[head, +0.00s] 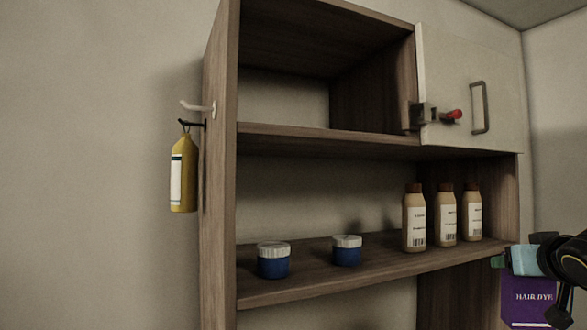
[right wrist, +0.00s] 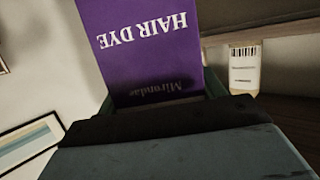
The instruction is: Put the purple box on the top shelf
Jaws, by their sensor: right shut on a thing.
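The purple box (head: 527,300), labelled "HAIR DYE", is at the lower right in the head view. My right gripper (head: 520,260) is shut on its upper end, and the box hangs below the jaws. In the right wrist view the purple box (right wrist: 140,50) extends away from the gripper (right wrist: 160,105). The wooden shelf unit (head: 220,200) stands ahead. Its top shelf (head: 300,132) has an open, empty compartment on the left and a closed pale door (head: 455,90) on the right. My left gripper is not in view.
The shelf below holds two blue jars (head: 273,262) (head: 347,252) and three tan bottles (head: 414,218), the bottles close to my right gripper. A yellow bottle (head: 183,175) hangs from a hook on the unit's left side.

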